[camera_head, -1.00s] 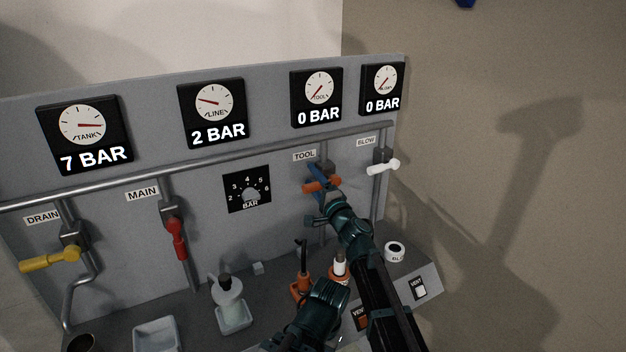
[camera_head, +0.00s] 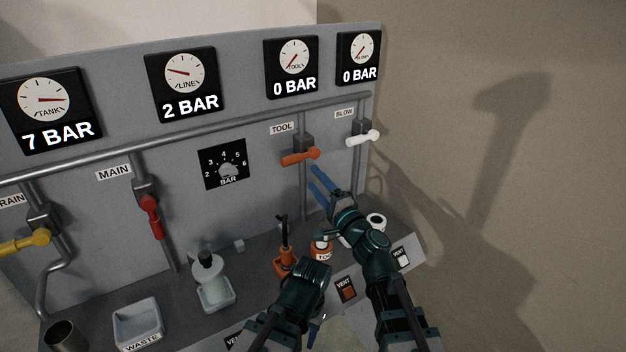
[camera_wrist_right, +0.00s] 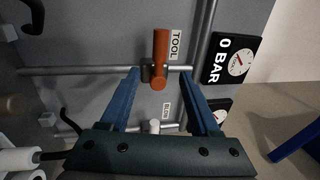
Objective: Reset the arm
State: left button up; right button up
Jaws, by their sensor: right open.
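My right gripper (camera_head: 316,177) is open and empty, its blue fingers just below the orange TOOL valve handle (camera_head: 300,157). That handle lies crosswise on its pipe and is clear of the fingers in the head view. In the right wrist view the orange handle (camera_wrist_right: 160,58) shows beyond and between the open fingertips (camera_wrist_right: 159,76). A dark arm part (camera_head: 305,290) of mine stands in front of the bench.
The white BLOW handle (camera_head: 362,138) is right of the TOOL handle. The red MAIN handle (camera_head: 151,217) hangs down; the yellow DRAIN handle (camera_head: 25,242) is at left. An orange tool (camera_head: 286,258), a pale bottle (camera_head: 207,275) and a WASTE tray (camera_head: 138,322) stand on the bench below.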

jog(key=s+d+f+n+g+h, duration=0.1)
jog(key=s+f+n+g, duration=0.4)
jog(key=f, duration=0.2)
jog(key=s+f+n+g, duration=0.4)
jog(key=f+n+g, duration=0.15)
jog(key=f, duration=0.25)
jog(key=s+d+f+g+h, duration=0.3)
jog(key=s+d+f+h, duration=0.3)
jog(key=d, duration=0.4)
jog(key=s+d+f+g+h, duration=0.2)
jog(key=s+d+f+h, duration=0.35)
jog(key=d, duration=0.45)
jog(key=s+a+r+n+g+p, duration=0.1)
jog(key=s+a+n, duration=0.3)
jog(key=a, duration=0.7)
jog(key=shift+s+r, duration=0.3)
jog(key=shift+s, duration=0.45)
